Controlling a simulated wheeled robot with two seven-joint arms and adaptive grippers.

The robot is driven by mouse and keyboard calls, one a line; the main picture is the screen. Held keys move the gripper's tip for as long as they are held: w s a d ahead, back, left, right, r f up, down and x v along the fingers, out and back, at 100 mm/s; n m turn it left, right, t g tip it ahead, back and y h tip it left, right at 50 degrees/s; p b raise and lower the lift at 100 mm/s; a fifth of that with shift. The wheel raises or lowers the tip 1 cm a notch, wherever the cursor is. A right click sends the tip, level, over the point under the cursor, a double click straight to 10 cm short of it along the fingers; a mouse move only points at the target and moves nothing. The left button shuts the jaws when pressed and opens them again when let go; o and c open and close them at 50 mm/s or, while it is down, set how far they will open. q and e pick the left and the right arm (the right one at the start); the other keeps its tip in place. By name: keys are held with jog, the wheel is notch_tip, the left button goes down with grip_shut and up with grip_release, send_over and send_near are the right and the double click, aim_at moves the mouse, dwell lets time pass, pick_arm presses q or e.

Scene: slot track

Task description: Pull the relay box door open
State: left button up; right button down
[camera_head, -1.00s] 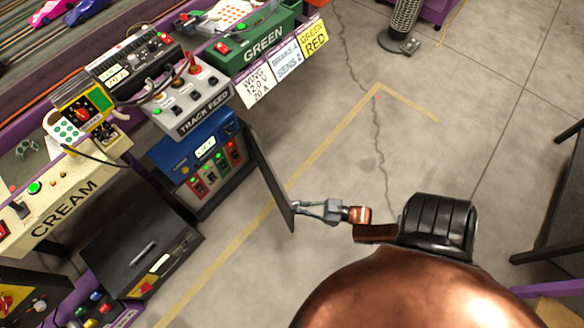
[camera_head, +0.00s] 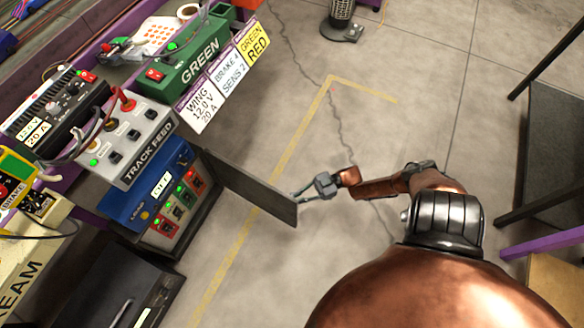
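The relay box (camera_head: 150,205) is blue, with a screen and lit red and green switches, at the left under the bench. Its dark grey door (camera_head: 248,187) stands swung well out from the front, hinged on the box's far side. My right gripper (camera_head: 304,192) is at the door's free edge, on its outer side. Its fingers appear closed on the door's handle, and the tips and handle are hidden behind the panel. My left gripper is not in view.
The TRACK FEED unit (camera_head: 132,143) and green box (camera_head: 187,66) sit on the bench above. A dark cabinet (camera_head: 115,285) stands below left of the relay box. A dark table (camera_head: 550,150) is at the right. Floor around the door is clear.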

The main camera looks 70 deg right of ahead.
jog(key=shift+s+a+f, duration=0.1)
jog(key=shift+s+f, duration=0.1)
jog(key=shift+s, duration=0.25)
jog(key=c, duration=2.4)
grip_release()
jog(key=shift+o, duration=0.3)
jog(key=shift+w+r, duration=0.1)
jog(key=shift+w, duration=0.05)
jog(key=shift+w, duration=0.1)
jog(key=v, duration=1.2)
